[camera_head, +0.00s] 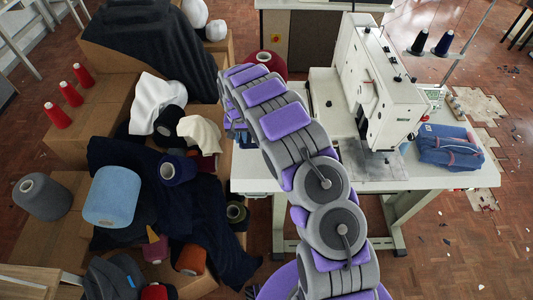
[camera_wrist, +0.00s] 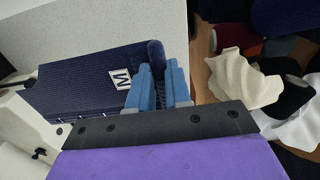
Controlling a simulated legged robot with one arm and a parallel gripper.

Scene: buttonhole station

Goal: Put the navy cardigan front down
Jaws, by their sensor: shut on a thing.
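The navy cardigan front is a dark blue ribbed knit piece (camera_wrist: 75,85) with a white label marked M, seen in the wrist view. My gripper (camera_wrist: 158,85) has its blue fingers shut on the right end of this piece, where a thick ribbed edge stands between them. The piece stretches left from the fingers, in front of a pale speckled tabletop (camera_wrist: 75,30). I cannot tell whether it touches the tabletop.
A white sewing machine (camera_head: 365,80) stands on the white table (camera_head: 425,178), with folded blue knitwear (camera_head: 447,147) at its right. Left of my arm, boxes (camera_head: 97,110) hold yarn cones, a cream cloth (camera_head: 200,134) and dark fabric. Scraps litter the floor at right.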

